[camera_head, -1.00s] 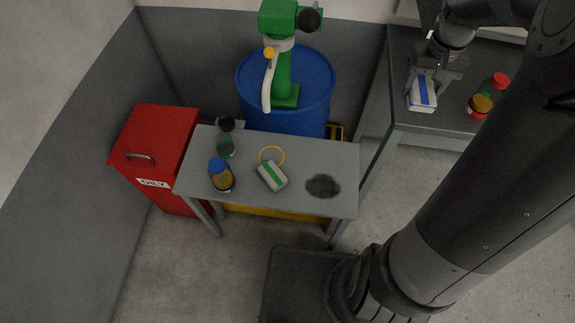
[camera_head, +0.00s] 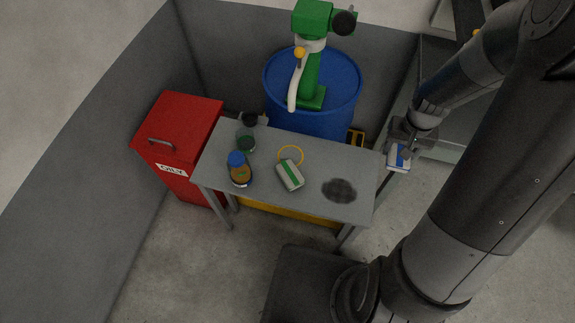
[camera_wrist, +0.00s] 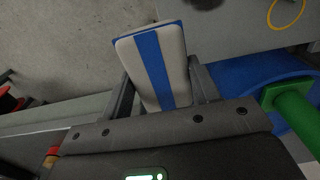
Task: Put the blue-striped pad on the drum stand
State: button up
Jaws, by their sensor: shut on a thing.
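The white pad with a blue stripe (camera_head: 399,158) is held in my gripper (camera_head: 404,148), just off the right edge of the grey stand (camera_head: 315,170) in front of the blue drum. In the wrist view the pad (camera_wrist: 153,65) sits between the two fingers, its striped face toward the camera and its far end sticking out. The floor shows behind it. A similar white pad with a green stripe (camera_head: 290,175) lies on the middle of the stand.
The stand also bears a blue-capped bottle (camera_head: 239,169), a dark-topped jar (camera_head: 246,140), a yellow ring (camera_head: 290,156) and a dark stain (camera_head: 340,190). Behind it is the blue drum (camera_head: 290,115) with a green pump (camera_head: 313,85). A red bin (camera_head: 180,135) stands left.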

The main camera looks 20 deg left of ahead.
notch_tip(320, 180, down, 9)
send_over(347, 170)
notch_tip(347, 170, down, 7)
jog(key=shift+f, duration=2.15)
jog(key=shift+f, duration=0.1)
jog(key=o, duration=1)
jog(key=shift+c, duration=0.2)
